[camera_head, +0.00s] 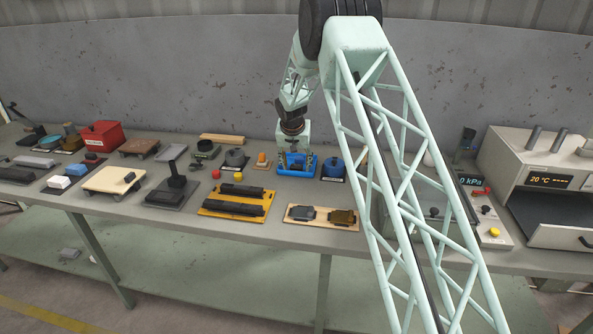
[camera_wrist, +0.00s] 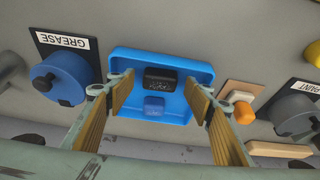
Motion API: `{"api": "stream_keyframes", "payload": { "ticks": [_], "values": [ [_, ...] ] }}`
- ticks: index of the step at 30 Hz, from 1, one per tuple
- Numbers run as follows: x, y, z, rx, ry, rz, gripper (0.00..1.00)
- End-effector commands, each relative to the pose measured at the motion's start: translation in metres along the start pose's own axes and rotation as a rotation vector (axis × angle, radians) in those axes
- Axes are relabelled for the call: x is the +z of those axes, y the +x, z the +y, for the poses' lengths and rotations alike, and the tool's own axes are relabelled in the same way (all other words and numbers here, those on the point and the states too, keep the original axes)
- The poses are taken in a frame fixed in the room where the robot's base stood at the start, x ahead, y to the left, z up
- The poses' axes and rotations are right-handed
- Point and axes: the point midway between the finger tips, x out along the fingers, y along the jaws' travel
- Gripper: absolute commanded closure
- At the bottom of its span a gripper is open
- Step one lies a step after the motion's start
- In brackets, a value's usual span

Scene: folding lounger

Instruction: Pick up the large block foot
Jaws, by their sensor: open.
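A blue tray (camera_wrist: 163,58) lies on the bench, and it also shows in the head view (camera_head: 297,174). In it are a black block (camera_wrist: 160,79) with marks on its face and a smaller blue block (camera_wrist: 154,105). I cannot tell for certain which one is the large block foot; the black block is the larger. My gripper (camera_wrist: 155,86) is open above the tray, its two fingers on either side of the blocks and apparently not touching them. In the head view my gripper (camera_head: 295,155) points down over the tray and partly hides its contents.
A blue grease pot (camera_wrist: 62,78) stands left of the tray in the wrist view. An orange-knobbed piece (camera_wrist: 243,111) and a grey paint pot (camera_wrist: 293,113) are to the right. A yellow tray with black bars (camera_head: 238,202) lies nearer the bench front.

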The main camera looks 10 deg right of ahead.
Motion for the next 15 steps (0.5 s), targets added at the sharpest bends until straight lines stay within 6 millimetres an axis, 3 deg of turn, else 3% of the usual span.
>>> {"api": "stream_keyframes", "payload": {
  "ticks": [15],
  "values": [
    [0.0001, 0.0060, 0.0002, 0.000, 0.000, 0.000, 0.52]
  ]
}}
